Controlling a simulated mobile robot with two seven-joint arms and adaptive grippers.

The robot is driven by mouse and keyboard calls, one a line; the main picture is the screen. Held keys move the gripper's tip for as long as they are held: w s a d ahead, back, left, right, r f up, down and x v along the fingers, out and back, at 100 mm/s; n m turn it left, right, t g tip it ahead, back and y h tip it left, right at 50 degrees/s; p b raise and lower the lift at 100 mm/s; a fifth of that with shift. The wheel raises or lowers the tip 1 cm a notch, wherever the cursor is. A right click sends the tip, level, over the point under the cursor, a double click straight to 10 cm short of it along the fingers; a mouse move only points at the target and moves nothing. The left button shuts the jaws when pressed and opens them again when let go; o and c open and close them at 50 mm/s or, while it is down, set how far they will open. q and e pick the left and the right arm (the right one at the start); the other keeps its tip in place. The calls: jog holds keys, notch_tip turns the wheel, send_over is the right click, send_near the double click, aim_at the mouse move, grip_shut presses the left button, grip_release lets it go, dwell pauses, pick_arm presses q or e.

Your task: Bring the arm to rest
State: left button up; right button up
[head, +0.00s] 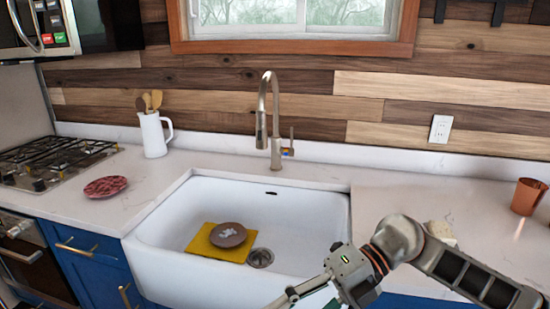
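My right arm reaches in from the right, over the counter and the front right corner of the sink. My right gripper (300,295) points left and down by the sink's front edge. Its fingertips run to the bottom edge of the picture, so I cannot tell whether it is open or shut. No object shows in the visible part of its fingers. My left arm and gripper are not in view.
The white sink (155,232) holds a yellow mat (201,246) with a grey-brown dish (228,234) on it. A faucet (263,100), white pitcher (154,137), reddish plate (105,186), stove (55,160) and copper cup (527,196) stand around. A pale object (440,230) is partly behind my arm.

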jog(key=w+a+r+m+t+y, duration=0.45)
jog(key=m+t+y, duration=0.25)
jog(key=m+y, duration=0.25)
jog(key=w+d+f+m+t+h, duration=0.6)
jog(key=d+f+m+t+h, duration=0.3)
jog(key=m+t, duration=0.6)
jog(key=s+d+f+m+g+h, duration=0.1)
jog(key=s+d+f+m+h, duration=0.2)
jog(key=f, duration=0.5)
jog(key=s+d+f+m+g+h, duration=0.1)
jog(key=d+f+m+h, duration=0.35)
jog(key=f, duration=0.35)
jog(key=s+d+f+m+g+h, duration=0.2)
jog(key=s+d+f+g, duration=0.2)
jog(key=s+f, duration=0.6)
notch_tip(320, 180, down, 4)
jog(key=shift+s+d+r+m, duration=0.25)
jog(key=shift+s+d+m, duration=0.15)
jog(key=shift+d, duration=0.65)
